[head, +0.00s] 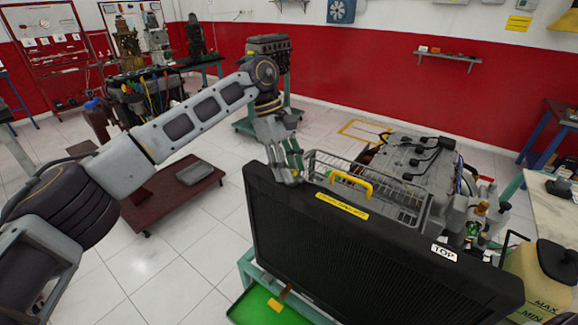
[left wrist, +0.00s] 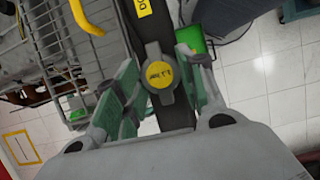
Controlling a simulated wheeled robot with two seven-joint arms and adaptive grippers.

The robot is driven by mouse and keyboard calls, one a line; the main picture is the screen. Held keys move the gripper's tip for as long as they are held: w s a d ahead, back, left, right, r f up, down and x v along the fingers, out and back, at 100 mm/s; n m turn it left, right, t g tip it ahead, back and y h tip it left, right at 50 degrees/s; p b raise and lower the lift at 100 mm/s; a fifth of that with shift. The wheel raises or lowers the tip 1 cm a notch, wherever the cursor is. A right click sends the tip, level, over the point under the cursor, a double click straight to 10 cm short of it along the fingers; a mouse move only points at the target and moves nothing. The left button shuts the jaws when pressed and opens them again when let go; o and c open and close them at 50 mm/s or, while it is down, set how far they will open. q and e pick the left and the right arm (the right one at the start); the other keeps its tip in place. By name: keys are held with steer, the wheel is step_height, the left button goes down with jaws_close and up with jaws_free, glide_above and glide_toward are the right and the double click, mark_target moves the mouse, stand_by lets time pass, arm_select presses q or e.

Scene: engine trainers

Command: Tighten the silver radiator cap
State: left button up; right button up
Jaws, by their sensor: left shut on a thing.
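The radiator (head: 400,262) is a large black panel standing upright in front of me, with a white TOP label and a yellow sticker. The silver radiator cap (left wrist: 151,50) has a round yellow label and two side ears, and sits on the radiator's top edge. My left gripper (head: 289,178) reaches down onto the left end of that edge and hides the cap in the head view. In the left wrist view its fingers (left wrist: 163,80) are on either side of the cap, shut on it. My right gripper is not in view.
A wire basket (head: 400,208) and a yellow handle (head: 352,183) are just behind the radiator, beside the engine (head: 408,160). A green tray (head: 262,308) lies low in front. A yellowish fluid tank (head: 540,280) stands at the right. Open tiled floor lies left of the radiator.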

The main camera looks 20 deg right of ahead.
arm_select(q)
steer(key=o, duration=1)
steer(key=v, duration=1.2)
steer(key=shift+n, duration=0.3)
